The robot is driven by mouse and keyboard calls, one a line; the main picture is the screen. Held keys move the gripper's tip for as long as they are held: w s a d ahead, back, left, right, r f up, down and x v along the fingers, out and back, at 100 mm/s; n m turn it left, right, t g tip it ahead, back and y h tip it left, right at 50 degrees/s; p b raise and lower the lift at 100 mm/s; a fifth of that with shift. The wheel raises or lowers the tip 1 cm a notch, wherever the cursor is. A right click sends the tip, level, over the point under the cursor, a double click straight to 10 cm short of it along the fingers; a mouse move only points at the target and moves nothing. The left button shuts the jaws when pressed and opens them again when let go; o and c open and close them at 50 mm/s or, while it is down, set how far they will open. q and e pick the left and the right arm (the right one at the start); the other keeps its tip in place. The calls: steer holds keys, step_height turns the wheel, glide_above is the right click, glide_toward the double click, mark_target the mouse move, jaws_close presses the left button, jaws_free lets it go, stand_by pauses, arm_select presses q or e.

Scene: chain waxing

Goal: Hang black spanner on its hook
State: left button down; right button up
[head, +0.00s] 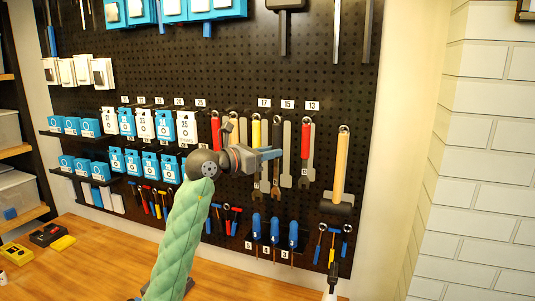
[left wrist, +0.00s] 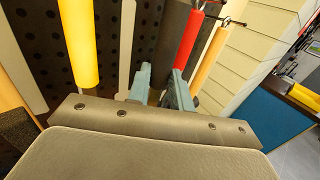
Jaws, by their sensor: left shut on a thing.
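The black spanner (head: 277,136) is upright against the pegboard, between the yellow-handled spanner (head: 256,134) and a red-handled one (head: 305,140). My left gripper (head: 272,154) is shut on it about mid-handle. In the left wrist view the dark handle (left wrist: 172,45) shows behind the fingers (left wrist: 160,88), with the yellow handle (left wrist: 77,42) to the left and the red one (left wrist: 190,45) to the right. The spanner's top is near the hook row under labels 17 and 15 (head: 287,104); I cannot tell if its ring is on a hook. My right gripper is not in view.
A wooden mallet (head: 341,165) hangs to the right. Blue-handled screwdrivers (head: 275,232) sit in a rack below. The wooden bench (head: 220,275) is mostly clear in front.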

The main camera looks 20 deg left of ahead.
arm_select(q)
steer(key=w, duration=0.2)
steer(key=w+b, duration=0.1)
steer(key=shift+w+f, duration=0.2)
steer(key=shift+w, duration=0.15)
steer(key=shift+d, duration=0.1)
stand_by(0.7)
stand_by(0.3)
steer(key=c, duration=1.2)
jaws_free()
steer(key=shift+o, duration=0.2)
